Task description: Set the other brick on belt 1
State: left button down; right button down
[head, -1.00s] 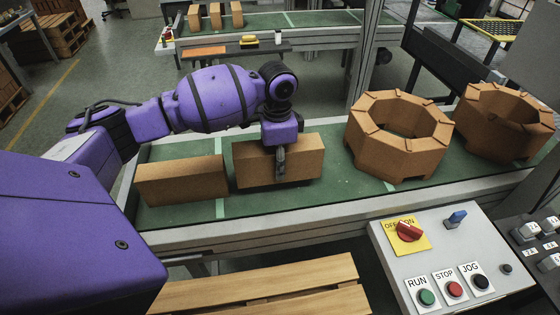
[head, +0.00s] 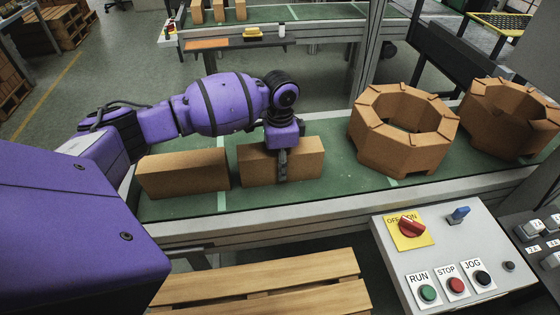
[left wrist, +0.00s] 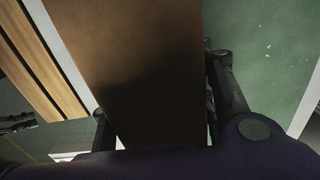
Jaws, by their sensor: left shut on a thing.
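In the head view a tan brick (head: 308,160) rests on the green belt (head: 340,182), lying lengthwise along it. My left gripper (head: 282,165) comes down over this brick from above, one finger showing on its front face, and is shut on it. In the left wrist view the brick (left wrist: 145,65) fills the middle between the two fingers (left wrist: 160,125). A second brick (head: 185,173) lies on the same belt just to the left, with a small gap between them. My right gripper is in neither view.
Two octagonal brown ring-shaped blocks (head: 375,145) (head: 508,115) stand on the belt to the right. A control panel (head: 405,265) with a red switch and buttons is in front. A wooden pallet (head: 265,285) lies below the belt's front edge. Another belt (head: 310,14) with small bricks is behind.

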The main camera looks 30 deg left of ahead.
pick_arm(q)
jog(key=c, duration=0.8)
grip_release()
jog(key=shift+r, duration=0.1)
notch_tip(320, 180, up, 12)
jog(key=shift+r, duration=0.1)
